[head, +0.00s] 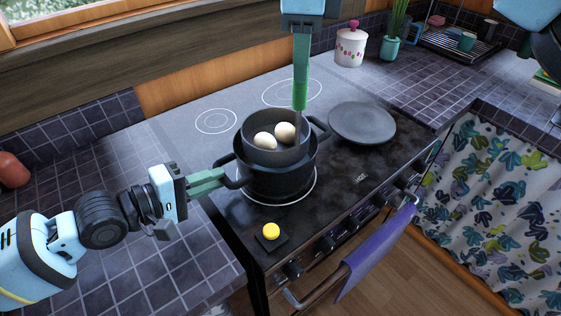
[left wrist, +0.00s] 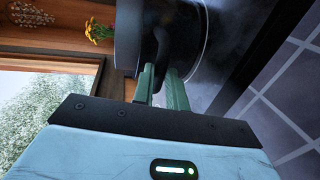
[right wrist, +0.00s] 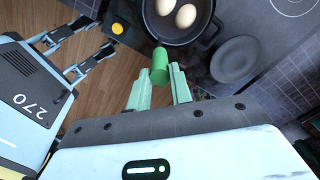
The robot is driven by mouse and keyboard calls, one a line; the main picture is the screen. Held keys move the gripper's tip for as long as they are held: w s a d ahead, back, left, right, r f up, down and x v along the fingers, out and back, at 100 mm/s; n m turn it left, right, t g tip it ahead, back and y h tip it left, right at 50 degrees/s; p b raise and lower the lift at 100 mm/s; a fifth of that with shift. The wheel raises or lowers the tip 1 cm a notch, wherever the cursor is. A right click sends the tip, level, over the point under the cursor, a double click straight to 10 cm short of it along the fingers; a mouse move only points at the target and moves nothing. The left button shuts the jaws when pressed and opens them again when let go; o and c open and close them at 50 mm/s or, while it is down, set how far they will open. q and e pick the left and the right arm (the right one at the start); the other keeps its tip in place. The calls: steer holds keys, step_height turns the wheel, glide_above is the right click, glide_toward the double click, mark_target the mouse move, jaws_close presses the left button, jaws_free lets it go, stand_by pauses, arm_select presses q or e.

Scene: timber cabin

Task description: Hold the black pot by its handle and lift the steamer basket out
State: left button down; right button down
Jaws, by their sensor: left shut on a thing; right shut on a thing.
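The black pot (head: 275,187) stands on the stove, with a loop handle on each side. My left gripper (head: 225,177) is shut on its left handle; the left wrist view shows the fingers around this handle (left wrist: 160,52). The dark steamer basket (head: 278,155) sits inside the pot, its wall showing above the pot's rim. Two white eggs (head: 265,140) lie in it, also seen in the right wrist view (right wrist: 186,15). My right gripper (head: 300,82) points down from above and is shut on the basket's green upright handle (right wrist: 160,65). The basket's bottom is hidden in the pot.
A dark round lid or plate (head: 362,122) lies flat right of the pot. A yellow round thing on a small dark square (head: 271,231) is at the stove's front. A purple towel (head: 375,250) hangs on the front rail. The tiled counter (head: 90,190) at left is mostly clear.

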steer(key=shift+r, duration=2.3)
arm_select(q)
steer(key=c, duration=1.3)
jaws_free()
steer(key=shift+v, duration=3.75)
steer(key=shift+f, duration=0.1)
